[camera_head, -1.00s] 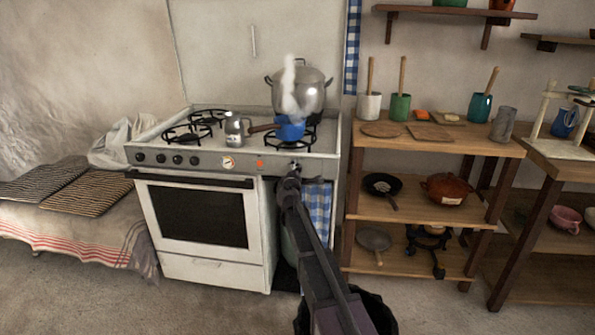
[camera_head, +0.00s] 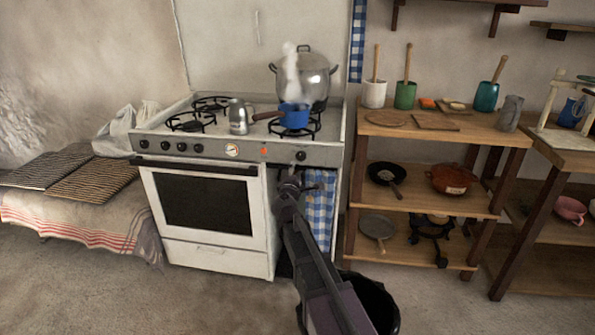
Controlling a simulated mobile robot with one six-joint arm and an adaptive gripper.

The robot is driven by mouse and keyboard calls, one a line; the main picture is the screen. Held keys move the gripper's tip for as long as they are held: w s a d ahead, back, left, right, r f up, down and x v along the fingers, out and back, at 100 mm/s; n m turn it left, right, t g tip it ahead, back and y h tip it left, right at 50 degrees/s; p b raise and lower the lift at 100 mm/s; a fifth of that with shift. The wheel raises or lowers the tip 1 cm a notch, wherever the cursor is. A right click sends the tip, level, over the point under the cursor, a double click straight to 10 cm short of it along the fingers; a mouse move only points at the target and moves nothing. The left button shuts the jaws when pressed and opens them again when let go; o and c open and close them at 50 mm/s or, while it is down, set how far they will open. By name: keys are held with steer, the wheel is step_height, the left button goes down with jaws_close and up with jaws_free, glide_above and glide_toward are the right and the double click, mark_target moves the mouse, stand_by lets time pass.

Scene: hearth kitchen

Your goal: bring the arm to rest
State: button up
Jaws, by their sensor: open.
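My arm reaches up from the bottom of the picture toward the stove (camera_head: 215,252). My gripper (camera_head: 291,181) is open at its end, in front of the stove's right side and just below a control knob (camera_head: 300,156). A small gap shows between them in the picture. I see nothing held in the jaws, though they are small and dark here. My forearm hides part of the space right of the oven door.
A blue pan (camera_head: 295,116) with white steam stands on the front right burner, before a large steel pot (camera_head: 318,75). A metal jug (camera_head: 238,118) stands left of it. A wooden shelf (camera_head: 470,130) stands to the right. A dark bin (camera_head: 378,300) is beside my arm.

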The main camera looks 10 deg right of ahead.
steer(key=shift+s, duration=0.1)
stand_by(0.3)
steer(key=s+d+f+m+g+h, duration=0.1)
steer(key=s+d+f+m+g, duration=0.4)
steer(key=s+m, duration=0.15)
steer(key=s+d+f+m+g+h, duration=0.1)
steer(key=s+d+f+m+g, duration=0.4)
steer(key=s, duration=0.3)
steer(key=s+a+f+m+g+y, duration=0.3)
steer(key=s+f+g+y, duration=0.1)
steer(key=s, duration=0.6)
steer(key=s+a+f+m+g+y, duration=0.3)
steer(key=s+f+y, duration=0.15)
steer(key=s, duration=0.45)
step_height(320, 180, up, 31)
steer(key=p, duration=3.1)
steer(key=shift+h, duration=0.45)
steer(key=shift+o, duration=0.2)
steer(key=shift+a+f, duration=0.1)
